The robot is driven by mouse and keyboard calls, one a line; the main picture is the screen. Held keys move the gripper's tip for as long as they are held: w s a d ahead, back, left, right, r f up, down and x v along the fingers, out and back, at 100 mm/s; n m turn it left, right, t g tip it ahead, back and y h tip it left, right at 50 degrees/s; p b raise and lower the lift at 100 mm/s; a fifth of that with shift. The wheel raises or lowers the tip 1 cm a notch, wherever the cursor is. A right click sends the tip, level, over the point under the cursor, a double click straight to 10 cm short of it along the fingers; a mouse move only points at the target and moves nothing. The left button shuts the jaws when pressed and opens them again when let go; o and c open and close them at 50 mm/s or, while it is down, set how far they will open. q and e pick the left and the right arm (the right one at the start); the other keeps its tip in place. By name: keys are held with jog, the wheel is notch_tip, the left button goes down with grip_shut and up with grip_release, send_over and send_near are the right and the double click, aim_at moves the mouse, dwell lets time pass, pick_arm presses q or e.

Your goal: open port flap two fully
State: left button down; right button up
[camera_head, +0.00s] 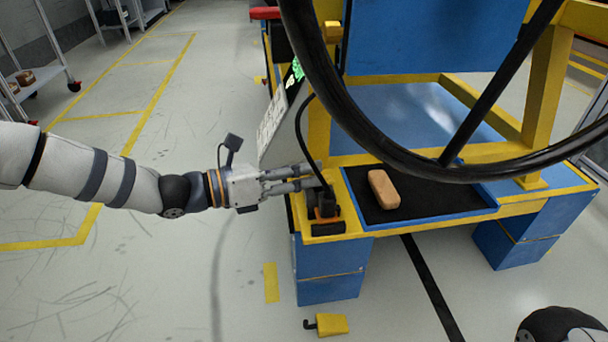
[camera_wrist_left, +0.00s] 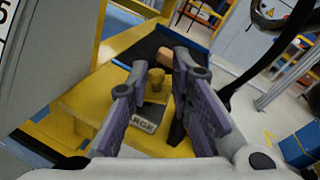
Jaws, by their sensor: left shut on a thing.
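A small dark port unit (camera_head: 323,212) with some orange sits on the yellow left corner of the blue and yellow dashboard module, beside a black cable. My left gripper (camera_head: 318,177) reaches it from the left. In the left wrist view, a yellow knob (camera_wrist_left: 155,84) stands between the fingertips of my left gripper (camera_wrist_left: 164,72), and the jaws are shut on it as far as I can see. A dark plate (camera_wrist_left: 148,118) with partly hidden white lettering lies below the knob. I cannot tell which part is port flap two or how far it stands open. My right gripper is not in view.
A tan block (camera_head: 383,189) lies on a black mat (camera_head: 440,198) right of the port unit. A large black steering wheel (camera_head: 400,160) overhangs the module. A yellow piece (camera_head: 332,325) lies on the floor.

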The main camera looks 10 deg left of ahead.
pick_arm(q)
jog(key=shift+w+a+r+n+g, duration=0.25)
jog(key=shift+w+a+n, duration=0.3)
jog(key=shift+n, duration=0.35)
jog(key=shift+w+d+f, duration=0.1)
jog(key=c, duration=1.6)
grip_release()
